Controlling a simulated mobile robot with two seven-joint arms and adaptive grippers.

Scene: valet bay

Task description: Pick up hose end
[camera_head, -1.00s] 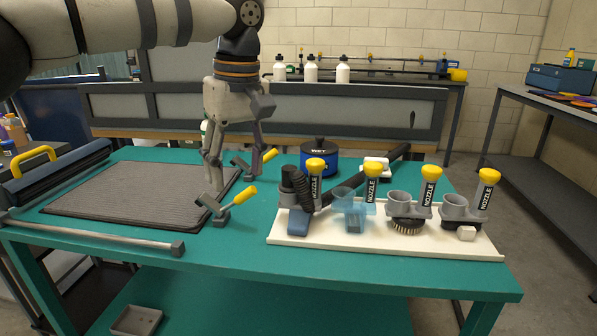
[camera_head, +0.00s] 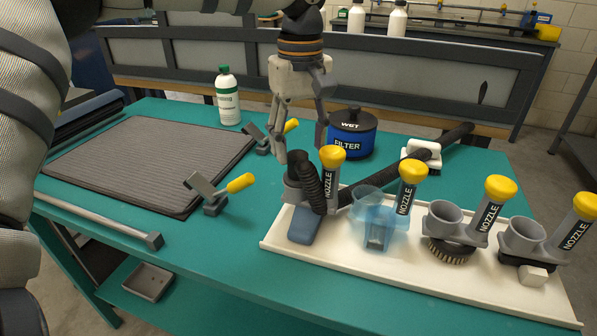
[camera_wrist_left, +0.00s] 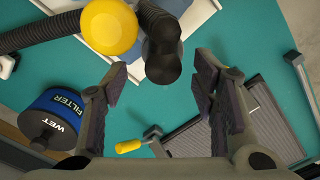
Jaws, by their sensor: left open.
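The black hose end (camera_head: 297,160) stands up at the left of the white nozzle tray (camera_head: 345,258). Its ribbed hose (camera_head: 312,188) bends down beside a grey-blue nozzle head. My left gripper (camera_head: 300,146) points down, open and empty, right above the hose end, with one finger to each side in the head view. In the left wrist view, the dark round hose end (camera_wrist_left: 163,66) appears between the spread fingertips (camera_wrist_left: 160,76); contact cannot be seen. My right gripper is not in view.
Several yellow-capped nozzles (camera_head: 411,172) stand in the tray to the right. The blue filter canister (camera_head: 350,140) is close behind the gripper. Two yellow-handled clamps (camera_head: 240,183) and a grey mat (camera_head: 145,160) lie left. A white-green bottle (camera_head: 228,100) stands behind the mat.

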